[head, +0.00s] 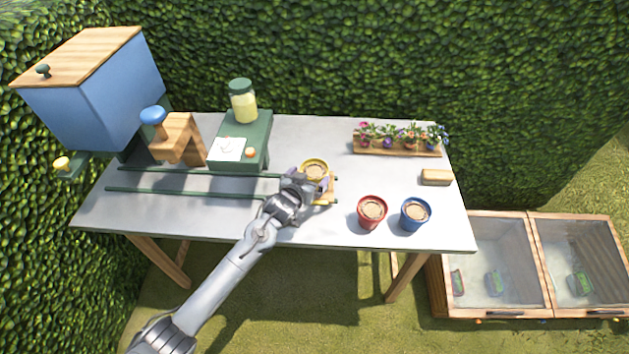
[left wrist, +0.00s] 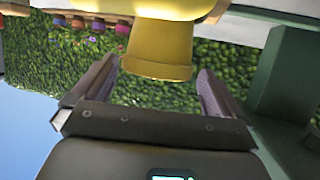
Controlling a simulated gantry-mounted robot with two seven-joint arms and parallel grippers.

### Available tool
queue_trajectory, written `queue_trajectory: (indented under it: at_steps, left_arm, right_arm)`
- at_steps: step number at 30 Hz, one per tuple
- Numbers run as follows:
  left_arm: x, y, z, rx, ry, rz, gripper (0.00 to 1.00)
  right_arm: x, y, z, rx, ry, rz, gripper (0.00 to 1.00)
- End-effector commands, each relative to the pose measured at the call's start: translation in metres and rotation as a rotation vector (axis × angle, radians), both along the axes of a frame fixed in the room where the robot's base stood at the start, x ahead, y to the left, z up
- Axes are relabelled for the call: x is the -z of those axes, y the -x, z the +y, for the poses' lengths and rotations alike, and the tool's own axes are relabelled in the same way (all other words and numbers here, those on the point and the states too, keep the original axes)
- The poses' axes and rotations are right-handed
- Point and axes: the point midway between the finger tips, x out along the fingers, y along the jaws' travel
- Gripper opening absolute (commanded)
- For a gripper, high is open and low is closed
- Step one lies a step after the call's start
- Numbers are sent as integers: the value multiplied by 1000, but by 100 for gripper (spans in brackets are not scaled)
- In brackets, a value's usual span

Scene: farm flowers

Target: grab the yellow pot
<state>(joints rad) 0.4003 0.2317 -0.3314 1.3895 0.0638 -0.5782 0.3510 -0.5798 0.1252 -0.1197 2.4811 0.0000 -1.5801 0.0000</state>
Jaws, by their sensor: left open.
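The yellow pot (head: 314,166) is filled with brown soil and stands upright on a small wooden carriage (head: 333,188) at the right end of two green rails. My left gripper (head: 307,185) is open at the near side of the pot. I see a gap on the right side; contact on the left is not clear. My right gripper is out of view.
A red pot (head: 372,212) and a blue pot (head: 415,214) stand to the right on the grey table (head: 240,222). A flower tray (head: 397,149) and a wooden block (head: 436,177) are behind them. A green stand (head: 259,150) with a jar (head: 242,101) is behind the rails.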

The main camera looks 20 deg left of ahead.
Motion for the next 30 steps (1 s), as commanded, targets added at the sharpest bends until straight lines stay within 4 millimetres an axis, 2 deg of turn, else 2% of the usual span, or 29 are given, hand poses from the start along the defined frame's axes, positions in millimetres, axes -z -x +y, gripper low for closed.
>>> queue_trajectory:
  at_steps: [5, 15, 26, 30]
  left_arm:
    - [3, -11, -1, -1, 0, 0, 100]
    - [13, -46, -3, -1, 0, 0, 100]
    - [14, -51, -3, 0, 0, 0, 100]
    - [14, -51, -3, 0, 0, 0, 80]
  right_arm:
    - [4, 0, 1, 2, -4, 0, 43]
    - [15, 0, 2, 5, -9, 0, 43]
    - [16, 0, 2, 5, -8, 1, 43]
    - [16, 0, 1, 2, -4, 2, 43]
